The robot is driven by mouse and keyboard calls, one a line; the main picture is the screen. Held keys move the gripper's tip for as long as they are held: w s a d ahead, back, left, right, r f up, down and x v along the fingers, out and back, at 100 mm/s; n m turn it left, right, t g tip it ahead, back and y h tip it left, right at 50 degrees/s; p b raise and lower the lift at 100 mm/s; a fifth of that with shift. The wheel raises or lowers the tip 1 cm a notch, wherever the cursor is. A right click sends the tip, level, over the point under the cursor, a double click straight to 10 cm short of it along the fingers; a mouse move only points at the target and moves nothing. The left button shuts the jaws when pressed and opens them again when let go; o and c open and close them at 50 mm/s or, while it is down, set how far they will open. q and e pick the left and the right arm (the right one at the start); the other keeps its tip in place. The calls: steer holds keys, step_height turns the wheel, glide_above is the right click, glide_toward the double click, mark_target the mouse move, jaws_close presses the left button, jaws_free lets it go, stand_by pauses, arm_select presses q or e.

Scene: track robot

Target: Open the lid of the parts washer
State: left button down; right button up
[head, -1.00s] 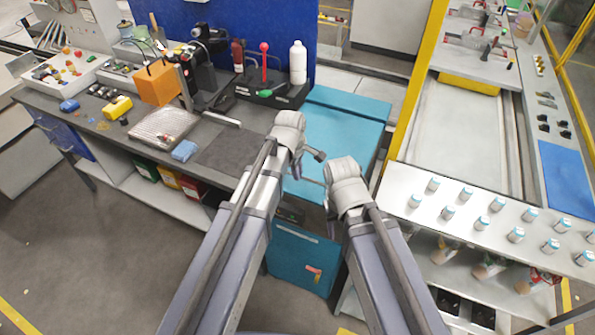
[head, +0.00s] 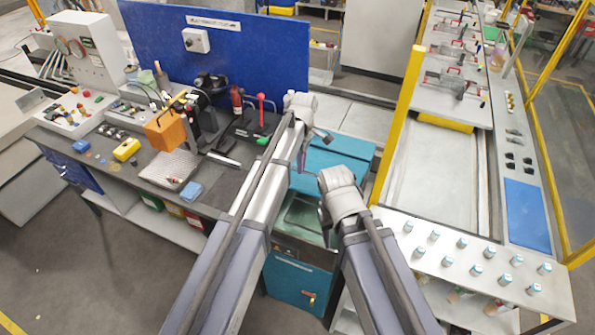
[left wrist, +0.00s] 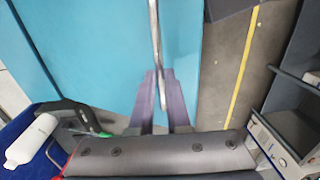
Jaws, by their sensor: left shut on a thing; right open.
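The parts washer (head: 293,284) is a teal cabinet below and between my arms in the head view. Its teal lid (head: 345,156) is tilted up, and an open basin (head: 304,217) shows in front of it. My left gripper (head: 303,163) is at the lid's front left part, partly hidden by its own wrist. In the left wrist view, its fingers (left wrist: 160,78) are shut on a thin metal handle bar (left wrist: 155,35) over the teal lid surface (left wrist: 90,55). My right gripper (head: 323,207) is open and empty near the basin's right side, mostly hidden by its wrist.
A workbench (head: 110,170) with an orange block (head: 165,131) and a red bottle (head: 237,102) stands left. A blue panel (head: 250,50) rises behind. A white shelf (head: 390,240) with several small cans and a yellow post (head: 398,130) stand right.

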arm_select(q)
steer(key=w+d+r+p, duration=0.1)
steer(key=w+r+p, duration=0.2)
steer(key=w+r, duration=0.1)
steer(key=shift+w+d+r+p, duration=0.3)
steer(key=shift+r+p, duration=0.05)
steer(key=shift+r, duration=0.15)
steer(key=c, duration=1.2)
jaws_free()
steer(key=shift+f, duration=0.1)
steer(key=shift+c, duration=0.2)
steer(key=shift+o, duration=0.8)
steer(key=shift+w+d+f, duration=0.1)
steer(key=shift+w, duration=0.15)
steer(key=shift+o, duration=1)
steer(key=shift+s, duration=0.15)
